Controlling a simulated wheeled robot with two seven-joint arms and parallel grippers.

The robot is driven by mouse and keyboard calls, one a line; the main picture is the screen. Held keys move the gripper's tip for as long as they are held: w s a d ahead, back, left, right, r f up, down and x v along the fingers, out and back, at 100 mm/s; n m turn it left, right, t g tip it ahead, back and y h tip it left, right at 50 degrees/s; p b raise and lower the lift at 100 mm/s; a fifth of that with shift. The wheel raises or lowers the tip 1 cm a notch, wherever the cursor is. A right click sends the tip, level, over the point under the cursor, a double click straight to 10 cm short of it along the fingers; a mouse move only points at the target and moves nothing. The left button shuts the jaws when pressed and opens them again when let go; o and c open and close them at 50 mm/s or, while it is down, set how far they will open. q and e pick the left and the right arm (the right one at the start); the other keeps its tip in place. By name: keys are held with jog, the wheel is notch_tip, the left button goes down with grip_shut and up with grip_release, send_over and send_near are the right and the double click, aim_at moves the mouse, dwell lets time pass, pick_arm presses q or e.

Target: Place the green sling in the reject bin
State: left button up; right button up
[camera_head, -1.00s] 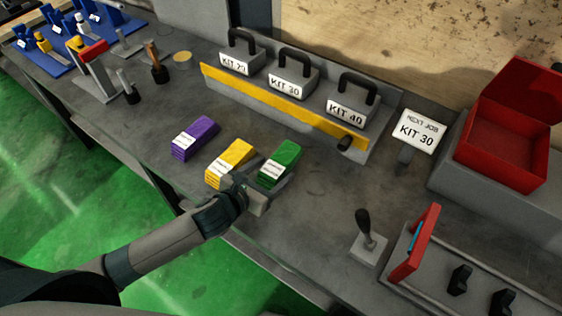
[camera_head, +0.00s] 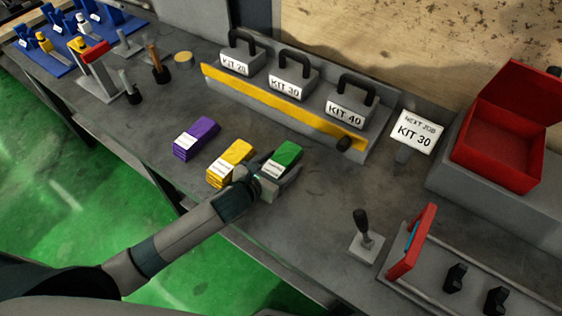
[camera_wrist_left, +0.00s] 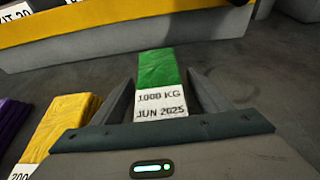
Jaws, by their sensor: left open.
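The green sling (camera_head: 287,158) is a folded green bundle with a white label, lying on the grey bench at the right end of a row of slings. In the left wrist view the green sling (camera_wrist_left: 159,70) lies between my gripper's two fingers, with its label reading 1000 KG, JUN 2025. My left gripper (camera_head: 282,178) is open, its fingers on either side of the sling; I cannot tell whether they touch it. The red open box (camera_head: 505,135) stands at the right on a grey block; no label marks it as the reject bin. My right gripper is not in view.
A yellow sling (camera_head: 229,163) and a purple sling (camera_head: 196,139) lie to the left. Behind stand several kit weights with black handles on a yellow-edged rack (camera_head: 285,100). A black-knobbed lever (camera_head: 364,235) and red-flapped panel (camera_head: 412,243) stand at the front right.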

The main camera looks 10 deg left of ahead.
aim_at(281, 159)
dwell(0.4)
pick_arm(q)
jog(key=c, duration=1.5)
jog(key=shift+r, duration=0.1)
notch_tip(281, 159, up, 10)
jog(key=shift+f+b, duration=0.1)
jog(key=shift+b, duration=0.5)
